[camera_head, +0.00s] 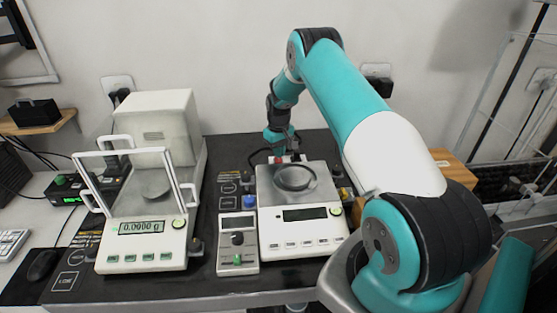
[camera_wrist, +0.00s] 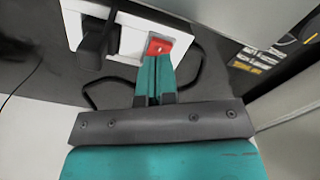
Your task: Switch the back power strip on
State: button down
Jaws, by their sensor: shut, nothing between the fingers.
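The back power strip (camera_wrist: 132,42) is white and shows at the top of the wrist view, with a black plug (camera_wrist: 97,45) in it. Its red switch (camera_wrist: 158,46) sits at the right end, with a small pale mark on it. My gripper (camera_wrist: 157,58) is shut and empty, with its teal fingertips at the near edge of the switch. I cannot tell whether they touch it, or whether the switch is on. In the head view my gripper (camera_head: 279,153) points down behind the right balance (camera_head: 278,238), where only a little of the strip shows.
The left balance (camera_head: 140,232) has a raised frame and reads 0.0000 g. A control box (camera_head: 238,260) stands between the balances. A black cable (camera_wrist: 192,92) curls beside the strip. The wall (camera_head: 235,60) is close behind the table, and a wooden box (camera_head: 450,168) stands to the right.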

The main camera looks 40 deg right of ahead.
aim_at(279, 161)
jog(key=shift+f+b, duration=1.05)
jog(key=shift+f, duration=0.3)
dwell(0.6)
jog(key=shift+r, duration=0.1)
jog(key=shift+r+p, duration=2)
jog(key=shift+r, duration=1.45)
